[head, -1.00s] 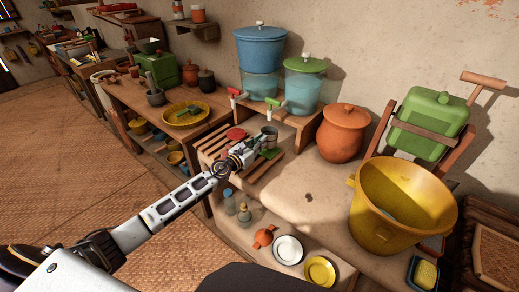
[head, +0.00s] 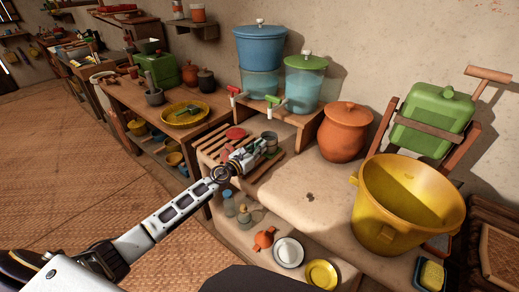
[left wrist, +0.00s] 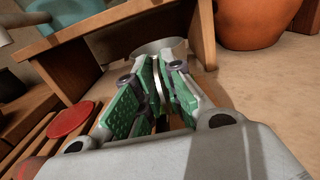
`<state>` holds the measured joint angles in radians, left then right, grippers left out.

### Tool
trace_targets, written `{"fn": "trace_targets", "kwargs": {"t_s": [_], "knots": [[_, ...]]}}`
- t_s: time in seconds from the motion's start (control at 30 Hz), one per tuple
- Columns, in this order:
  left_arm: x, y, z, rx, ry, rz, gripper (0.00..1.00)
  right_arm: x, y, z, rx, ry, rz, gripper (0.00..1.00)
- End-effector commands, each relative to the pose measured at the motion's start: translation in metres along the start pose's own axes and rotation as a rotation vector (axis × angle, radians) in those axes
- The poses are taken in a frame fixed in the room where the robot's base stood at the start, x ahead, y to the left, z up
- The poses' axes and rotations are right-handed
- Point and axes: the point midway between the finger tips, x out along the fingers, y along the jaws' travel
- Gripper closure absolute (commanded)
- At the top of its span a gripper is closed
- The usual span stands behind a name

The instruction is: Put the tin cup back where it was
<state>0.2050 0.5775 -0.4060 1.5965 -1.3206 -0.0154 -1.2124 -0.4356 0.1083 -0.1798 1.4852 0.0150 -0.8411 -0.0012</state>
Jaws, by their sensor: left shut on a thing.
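The small grey tin cup (head: 270,137) is at the right end of the wooden slatted rack (head: 213,148), in front of the water dispensers. It is partly hidden by my left gripper (head: 258,148). In the left wrist view, the green-padded fingers of my left gripper (left wrist: 162,75) are shut on a thin upright part of the cup, which looks like its handle. The cup's round grey rim (left wrist: 150,48) shows just beyond the fingertips. I cannot tell whether the cup rests on the slats or is slightly raised. My right gripper is not in view.
A red disc (head: 236,133) lies on the rack left of the gripper. A wooden stand (head: 300,121) holding a blue dispenser (head: 260,50) and a green-lidded dispenser (head: 304,82) rises behind. A clay pot (head: 344,132) and yellow bucket (head: 405,205) stand right. The counter between is clear.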

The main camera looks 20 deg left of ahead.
Motion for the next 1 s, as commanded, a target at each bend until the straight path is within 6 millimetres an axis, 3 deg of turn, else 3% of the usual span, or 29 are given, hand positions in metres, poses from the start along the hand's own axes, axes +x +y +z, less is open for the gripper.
{"fn": "trace_targets", "kwargs": {"t_s": [0.67, 0.7, 0.83, 1.0], "knots": [[0.0000, 0.0001, -0.0022, 0.000, 0.000, 0.000, 1.00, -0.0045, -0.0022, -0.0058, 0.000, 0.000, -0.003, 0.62], [0.0000, 0.0001, -0.0024, 0.000, 0.000, 0.000, 0.87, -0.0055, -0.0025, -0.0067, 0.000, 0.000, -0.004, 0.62], [0.0000, 0.0001, -0.0021, 0.000, 0.000, 0.000, 0.70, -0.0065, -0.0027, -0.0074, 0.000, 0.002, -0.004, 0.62], [0.0000, 0.0001, -0.0021, 0.000, 0.000, 0.000, 0.68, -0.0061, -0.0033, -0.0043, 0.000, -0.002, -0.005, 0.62]]}}
